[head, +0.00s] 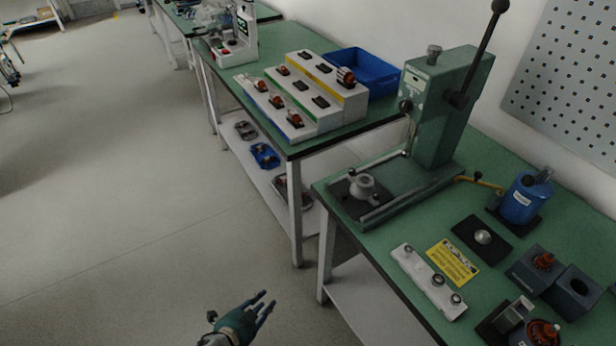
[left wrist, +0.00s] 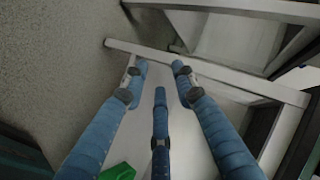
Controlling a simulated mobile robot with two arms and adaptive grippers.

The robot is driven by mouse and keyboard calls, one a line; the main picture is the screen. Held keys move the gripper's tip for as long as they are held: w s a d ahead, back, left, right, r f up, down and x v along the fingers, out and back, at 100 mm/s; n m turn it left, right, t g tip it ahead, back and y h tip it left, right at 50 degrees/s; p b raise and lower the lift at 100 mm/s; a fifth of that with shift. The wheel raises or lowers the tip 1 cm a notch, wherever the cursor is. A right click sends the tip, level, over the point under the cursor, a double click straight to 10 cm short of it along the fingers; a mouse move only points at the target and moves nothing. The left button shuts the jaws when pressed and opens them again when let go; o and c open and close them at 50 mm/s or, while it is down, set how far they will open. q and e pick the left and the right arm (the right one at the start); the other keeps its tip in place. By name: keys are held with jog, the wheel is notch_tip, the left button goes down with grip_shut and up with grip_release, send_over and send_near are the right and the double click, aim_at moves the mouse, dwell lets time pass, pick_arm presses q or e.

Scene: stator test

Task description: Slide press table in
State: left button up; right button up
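The green arbor press (head: 440,120) stands at the near bench's left end, its black lever raised. Its press table, a dark sliding plate (head: 346,202), sits at the outer left end of the rails, out from under the press head. A pale round fixture (head: 362,186) stands on it. My left gripper (head: 266,304) is low at the bottom of the head view, over the floor, left of the bench and well apart from the press table. Its blue fingers are spread and empty; in the left wrist view the fingers (left wrist: 160,72) hold nothing. My right gripper is not in view.
On the near bench (head: 590,225) are a white strip with rings (head: 428,282), a yellow label (head: 452,262), a blue bottle (head: 526,196) and dark fixtures (head: 540,262). Behind is another bench with a stepped rack (head: 300,92) and blue bin (head: 362,70).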

pick_arm(q)
jog(key=w+d+r+m+h+p, duration=0.25)
jog(key=d+r+m, duration=0.2)
jog(key=r, duration=0.45)
jog(key=w+d+r+m+h+p, duration=0.1)
jog(key=w+d+r+m+h, duration=0.1)
jog(key=w+d+r+m, duration=0.45)
jog(key=w+d+r+m+h+p, duration=0.1)
jog(key=r+m+h, duration=0.25)
jog(key=r, duration=0.75)
notch_tip(320, 180, up, 15)
jog(key=w+d+m+g+y+p, duration=0.1)
jog(key=d+m+g+y+p, duration=0.25)
jog(key=m, duration=1.35)
jog(key=shift+g, duration=0.45)
jog(key=w+f, duration=0.1)
jog(key=d+f+b, duration=0.1)
jog(key=w+d+f+b, duration=0.1)
jog(key=shift+w+f, duration=0.35)
jog(key=shift+f, duration=0.05)
jog(key=shift+r, duration=0.15)
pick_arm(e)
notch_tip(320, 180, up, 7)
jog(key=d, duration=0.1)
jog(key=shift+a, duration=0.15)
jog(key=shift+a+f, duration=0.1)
